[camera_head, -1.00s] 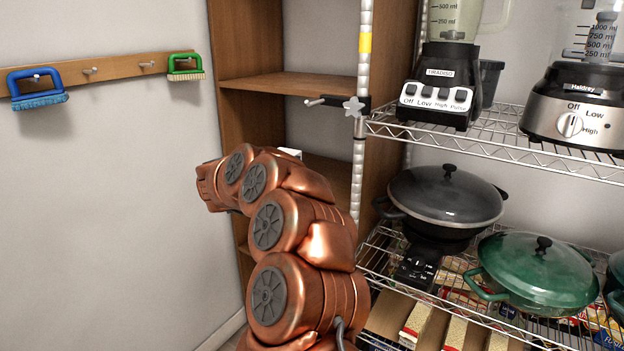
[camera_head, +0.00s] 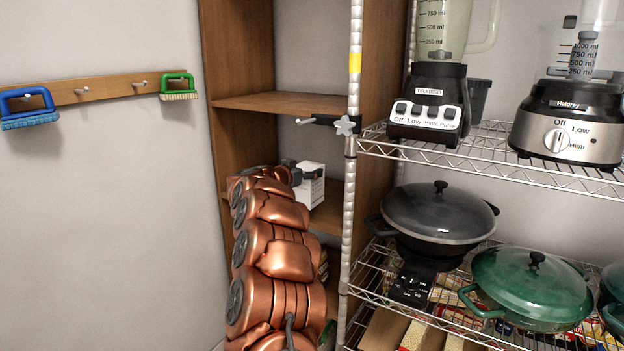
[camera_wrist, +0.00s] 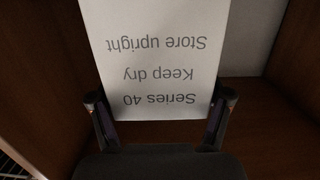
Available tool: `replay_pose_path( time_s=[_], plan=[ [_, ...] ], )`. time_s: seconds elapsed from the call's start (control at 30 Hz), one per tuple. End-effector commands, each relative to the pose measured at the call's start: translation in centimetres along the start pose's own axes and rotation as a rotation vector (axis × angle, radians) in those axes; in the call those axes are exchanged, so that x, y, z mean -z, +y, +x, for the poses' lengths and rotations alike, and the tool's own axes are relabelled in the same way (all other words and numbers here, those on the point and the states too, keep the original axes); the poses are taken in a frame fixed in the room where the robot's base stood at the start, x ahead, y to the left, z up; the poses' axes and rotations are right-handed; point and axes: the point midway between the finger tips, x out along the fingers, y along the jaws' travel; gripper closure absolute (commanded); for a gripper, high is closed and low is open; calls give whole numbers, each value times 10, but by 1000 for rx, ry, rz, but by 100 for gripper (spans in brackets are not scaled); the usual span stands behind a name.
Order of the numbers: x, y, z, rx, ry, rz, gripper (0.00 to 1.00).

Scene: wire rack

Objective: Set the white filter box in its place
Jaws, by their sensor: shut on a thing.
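The white filter box (camera_head: 312,188) is at the wooden cubby in the head view, just left of the metal rack post. In the wrist view the white filter box (camera_wrist: 155,60) fills the upper middle, its printed text "Series 40", "Keep dry", "Store upright" appearing upside down. My gripper (camera_wrist: 160,112) is shut on the box, one finger at each side of it. In the head view my gripper (camera_head: 300,172) is partly hidden behind my copper arm. I cannot tell whether the box touches the shelf board beneath it.
A wooden shelf unit (camera_head: 262,103) surrounds the box, with a board above it and side walls close by. Brushes hang on the left wall.

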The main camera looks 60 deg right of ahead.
Motion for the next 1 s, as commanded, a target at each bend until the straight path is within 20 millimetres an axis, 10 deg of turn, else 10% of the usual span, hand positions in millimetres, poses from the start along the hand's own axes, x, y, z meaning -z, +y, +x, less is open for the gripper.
replay_pose_path(
  time_s=[0.33,1.0],
  plan=[
    [5,-3,35,-3,4,2,73],
    [-32,-4,44,0,2,1,73]
  ],
)
